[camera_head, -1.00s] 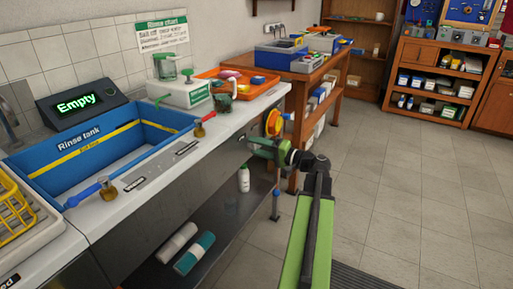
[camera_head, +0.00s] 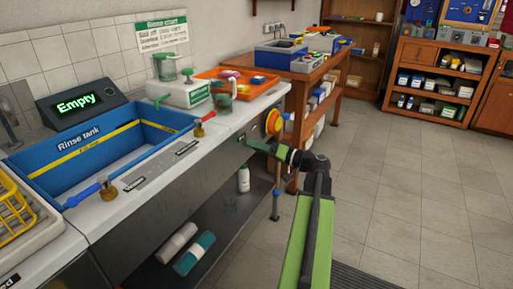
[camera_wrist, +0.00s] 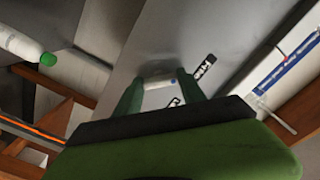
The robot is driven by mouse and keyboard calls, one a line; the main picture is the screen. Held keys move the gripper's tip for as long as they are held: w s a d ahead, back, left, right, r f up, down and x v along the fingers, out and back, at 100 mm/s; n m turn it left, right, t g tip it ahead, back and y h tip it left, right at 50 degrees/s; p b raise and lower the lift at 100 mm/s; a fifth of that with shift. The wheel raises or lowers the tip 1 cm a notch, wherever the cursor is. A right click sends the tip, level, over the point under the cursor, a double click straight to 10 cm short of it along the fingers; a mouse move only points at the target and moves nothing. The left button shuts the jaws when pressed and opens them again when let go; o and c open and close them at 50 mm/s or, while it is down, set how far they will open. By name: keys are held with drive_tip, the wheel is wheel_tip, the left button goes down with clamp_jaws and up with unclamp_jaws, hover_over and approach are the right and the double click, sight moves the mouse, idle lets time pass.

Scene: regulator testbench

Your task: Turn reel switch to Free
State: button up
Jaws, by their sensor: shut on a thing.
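My gripper (camera_head: 258,146) is at the grey front panel (camera_head: 215,165) of the rinse bench, below and beside the orange reel (camera_head: 273,122). In the wrist view, my gripper's green fingers (camera_wrist: 160,88) are shut on a small pale bar, which I take to be the reel switch (camera_wrist: 158,80). A small blue mark shows at its right end. A black label with white letters (camera_wrist: 203,68) is on the panel beside the right finger; I cannot read it surely. A second label is partly hidden by the gripper. The switch is hidden in the head view.
A white bottle (camera_head: 244,179) with a green cap stands on the lower shelf. The wooden workbench (camera_head: 305,74) is just beyond. The tiled floor (camera_head: 410,190) at right is clear.

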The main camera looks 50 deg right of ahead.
idle(0.3)
drive_tip(key=o, duration=1.4)
drive_tip(key=shift+c, duration=0.2)
drive_tip(key=v, duration=1.7)
drive_tip(key=shift+s, duration=0.25)
